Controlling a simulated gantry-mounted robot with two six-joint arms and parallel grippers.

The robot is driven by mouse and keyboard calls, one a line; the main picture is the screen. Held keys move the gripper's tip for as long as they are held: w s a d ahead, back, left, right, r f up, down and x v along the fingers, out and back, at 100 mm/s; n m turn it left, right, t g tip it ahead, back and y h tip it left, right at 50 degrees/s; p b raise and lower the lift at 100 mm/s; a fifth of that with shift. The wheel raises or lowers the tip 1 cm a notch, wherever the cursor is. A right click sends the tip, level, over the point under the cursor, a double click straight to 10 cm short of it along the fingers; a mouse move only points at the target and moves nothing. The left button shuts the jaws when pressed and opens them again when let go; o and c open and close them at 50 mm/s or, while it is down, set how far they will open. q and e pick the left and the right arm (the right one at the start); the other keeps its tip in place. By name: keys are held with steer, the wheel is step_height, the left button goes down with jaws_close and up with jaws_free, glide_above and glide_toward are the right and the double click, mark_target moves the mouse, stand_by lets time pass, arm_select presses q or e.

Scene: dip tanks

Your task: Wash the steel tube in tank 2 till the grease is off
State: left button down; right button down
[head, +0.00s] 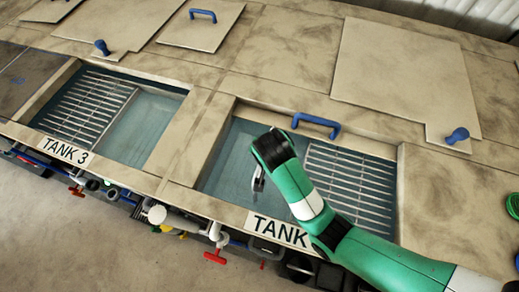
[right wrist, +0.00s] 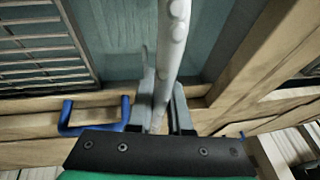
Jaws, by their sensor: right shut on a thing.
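The steel tube (right wrist: 172,40) is a pale grey rod with whitish lumps along its upper part in the right wrist view. My right gripper (right wrist: 164,98) is shut on it, with a finger on each side. In the head view my green right arm reaches in from the lower right, and the right gripper (head: 258,184) points down over the open water of a tank (head: 225,165). The tube is not clear there. The arm covers the number on this tank's label (head: 275,229). I cannot tell whether the tube touches the water. My left gripper is not in view.
Slatted racks lie in the right part of this tank (head: 350,185) and the left part of tank 3 (head: 90,105). A blue handle (head: 316,126) stands at the tank's back edge. Lids with blue handles lie behind. Pipes and red valves (head: 214,257) run along the front.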

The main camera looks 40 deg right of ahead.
steer(key=w+a, duration=0.2)
steer(key=w, duration=0.1)
steer(key=w+a+p, duration=0.1)
steer(key=shift+w+r, duration=0.1)
steer(key=shift+w, duration=0.05)
steer(key=shift+d, duration=0.1)
steer(key=shift+s+d+p, duration=0.2)
steer(key=shift+s+d, duration=0.15)
steer(key=shift+s, duration=0.2)
steer(key=shift+s+d+p, duration=0.15)
steer(key=shift+s+d, duration=0.2)
steer(key=shift+s, duration=0.2)
